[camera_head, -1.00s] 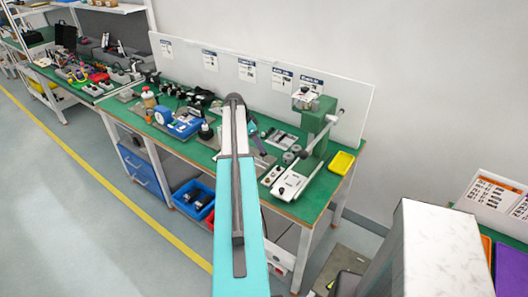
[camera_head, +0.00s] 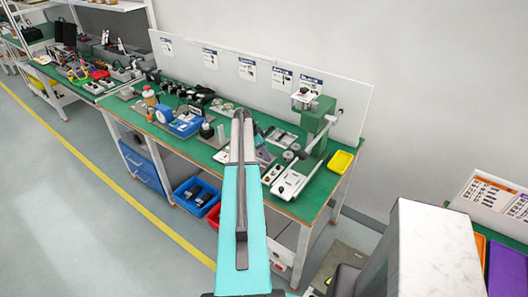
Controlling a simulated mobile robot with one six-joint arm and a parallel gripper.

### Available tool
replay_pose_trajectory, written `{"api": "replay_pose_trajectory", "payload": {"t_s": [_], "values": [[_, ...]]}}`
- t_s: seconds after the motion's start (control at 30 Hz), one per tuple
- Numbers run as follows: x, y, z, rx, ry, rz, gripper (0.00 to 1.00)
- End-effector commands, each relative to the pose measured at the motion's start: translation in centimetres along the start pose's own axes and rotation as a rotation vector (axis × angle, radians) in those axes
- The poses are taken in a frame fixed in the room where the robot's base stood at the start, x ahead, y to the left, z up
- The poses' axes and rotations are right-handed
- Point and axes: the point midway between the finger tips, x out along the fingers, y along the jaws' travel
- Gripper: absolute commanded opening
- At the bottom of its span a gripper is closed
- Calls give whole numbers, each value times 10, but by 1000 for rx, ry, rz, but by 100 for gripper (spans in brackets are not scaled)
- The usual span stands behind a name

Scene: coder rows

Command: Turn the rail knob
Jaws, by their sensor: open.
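A green machine (camera_head: 319,118) with a grey slanted bar stands at the right end of the green workbench (camera_head: 222,154). A pale plate or rail (camera_head: 287,186) lies in front of it, near the bench's front edge. Small round grey parts (camera_head: 288,156) sit left of the bar. I cannot tell which small part is the rail knob. My teal arm (camera_head: 243,200) rises from the bottom of the picture to a dark joint over the bench, left of the machine. My gripper cannot be made out; the arm hides the area beyond the joint.
A yellow tray (camera_head: 341,162) lies at the bench's right end. Blue tools and a tray (camera_head: 187,125) stand left of my arm. A white panel with posters (camera_head: 224,66) backs the bench. A marble-patterned block (camera_head: 440,250) stands at lower right. The floor at left is clear.

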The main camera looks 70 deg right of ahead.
Motion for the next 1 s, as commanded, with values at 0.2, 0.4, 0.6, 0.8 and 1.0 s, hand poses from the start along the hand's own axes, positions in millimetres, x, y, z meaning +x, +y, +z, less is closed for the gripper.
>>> {"api": "replay_pose_trajectory", "payload": {"t_s": [0.2, 0.4, 0.6, 0.8, 1.0], "values": [[0, 0, 0, 0, 0, 0, 37], [0, 0, 0, 0, 0, 1, 6], [1, 1, 0, -12, 0, -4, 6], [3, 2, 1, -68, 0, -28, 6], [3, 2, 2, -150, -2, -61, 6]]}}
